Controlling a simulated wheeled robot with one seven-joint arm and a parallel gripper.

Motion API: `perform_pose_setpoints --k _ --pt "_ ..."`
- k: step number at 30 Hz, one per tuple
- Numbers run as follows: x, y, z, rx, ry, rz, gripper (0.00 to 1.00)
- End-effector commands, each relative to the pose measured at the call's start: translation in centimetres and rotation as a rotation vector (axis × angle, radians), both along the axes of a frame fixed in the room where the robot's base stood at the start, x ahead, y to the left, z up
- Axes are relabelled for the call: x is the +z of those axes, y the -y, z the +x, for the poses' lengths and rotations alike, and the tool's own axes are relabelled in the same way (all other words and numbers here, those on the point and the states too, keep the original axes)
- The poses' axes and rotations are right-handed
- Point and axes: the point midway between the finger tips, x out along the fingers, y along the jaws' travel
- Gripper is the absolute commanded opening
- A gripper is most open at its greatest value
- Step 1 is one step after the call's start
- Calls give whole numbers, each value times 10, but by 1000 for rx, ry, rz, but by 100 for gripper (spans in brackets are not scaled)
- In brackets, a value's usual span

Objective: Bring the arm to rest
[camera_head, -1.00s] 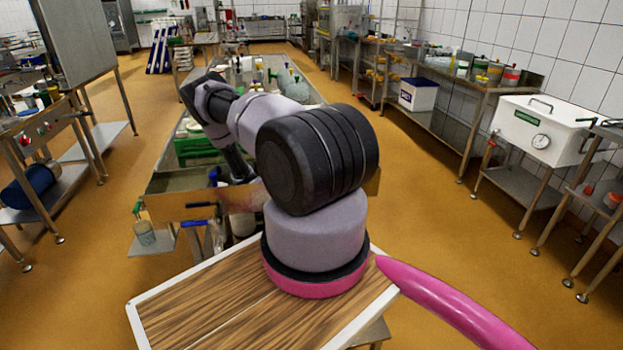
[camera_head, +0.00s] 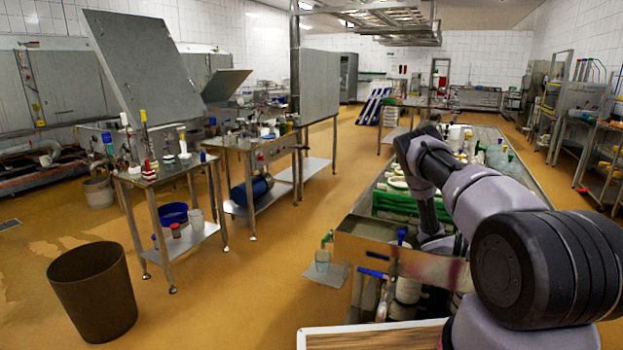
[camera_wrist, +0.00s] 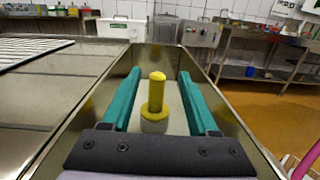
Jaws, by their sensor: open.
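My gripper (camera_wrist: 158,78) shows in the wrist view with two teal fingers spread apart and nothing gripped. Between and beyond the fingers stands an upright yellow knob or handle (camera_wrist: 156,92) on a pale round base (camera_wrist: 154,123), inside a metal trough (camera_wrist: 230,118). I cannot tell how far the fingers are from it. In the head view my arm reaches forward over the near end of the long central table, bent down at its far end. My gripper itself is hidden or too small to make out there.
The central table (camera_head: 366,252) carries a green crate (camera_head: 395,203) and several bottles. To its left stand a small steel table (camera_head: 160,177) with coloured tools and a brown bin (camera_head: 92,291) on the floor. The orange floor between them is open.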

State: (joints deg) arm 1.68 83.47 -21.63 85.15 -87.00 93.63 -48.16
Motion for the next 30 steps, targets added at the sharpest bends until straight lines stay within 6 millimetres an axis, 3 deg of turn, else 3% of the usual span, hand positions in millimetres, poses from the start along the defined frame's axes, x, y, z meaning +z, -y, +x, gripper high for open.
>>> perform_pose_setpoints --k 8,14,22,30 --pt "40 -16 8 -68 144 45 60" --pt "86 -41 13 -153 333 108 60" --pt "172 -102 12 -314 699 247 60" --pt "256 -173 -3 -475 1057 405 60"
